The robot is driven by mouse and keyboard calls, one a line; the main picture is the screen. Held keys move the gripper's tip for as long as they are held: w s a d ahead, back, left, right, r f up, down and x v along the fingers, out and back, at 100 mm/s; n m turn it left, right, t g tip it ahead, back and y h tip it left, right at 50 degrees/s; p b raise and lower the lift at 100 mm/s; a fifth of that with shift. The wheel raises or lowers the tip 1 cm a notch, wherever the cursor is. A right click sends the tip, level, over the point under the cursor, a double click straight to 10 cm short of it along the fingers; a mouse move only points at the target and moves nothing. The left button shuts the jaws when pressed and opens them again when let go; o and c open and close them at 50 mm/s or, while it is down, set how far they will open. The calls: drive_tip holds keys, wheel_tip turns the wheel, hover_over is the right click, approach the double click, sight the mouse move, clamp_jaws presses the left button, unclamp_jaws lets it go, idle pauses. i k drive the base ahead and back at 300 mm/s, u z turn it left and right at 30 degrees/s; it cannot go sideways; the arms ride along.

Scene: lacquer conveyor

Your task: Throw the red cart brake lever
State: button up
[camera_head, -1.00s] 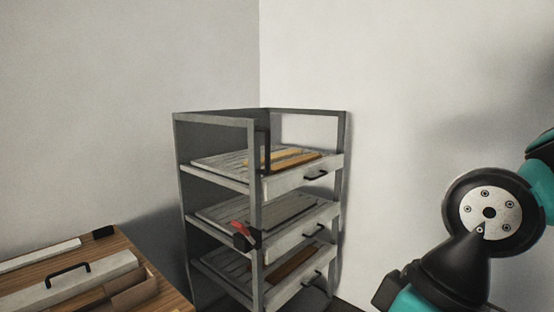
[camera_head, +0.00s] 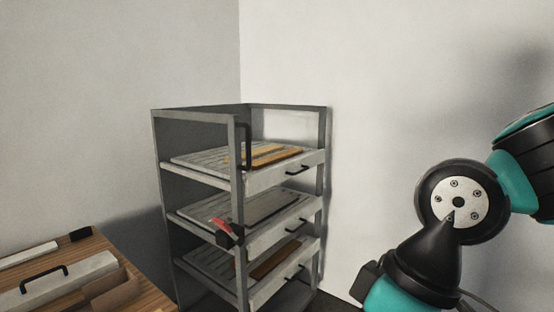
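The red cart brake lever (camera_head: 223,228) sticks up and to the left from a small black mount (camera_head: 229,239) on the front corner post of the grey cart (camera_head: 242,205). It sits near the level of the middle shelf. My arm shows at the right of the picture, well apart from the lever. My gripper is out of the picture.
The cart holds several slatted trays with black handles; the top tray (camera_head: 258,179) carries yellow-orange strips. Walls close off the back.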

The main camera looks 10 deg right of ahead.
sight(237, 240)
drive_tip(key=u, duration=0.75)
drive_tip(key=i, duration=1.3)
drive_tip(key=z, duration=0.55)
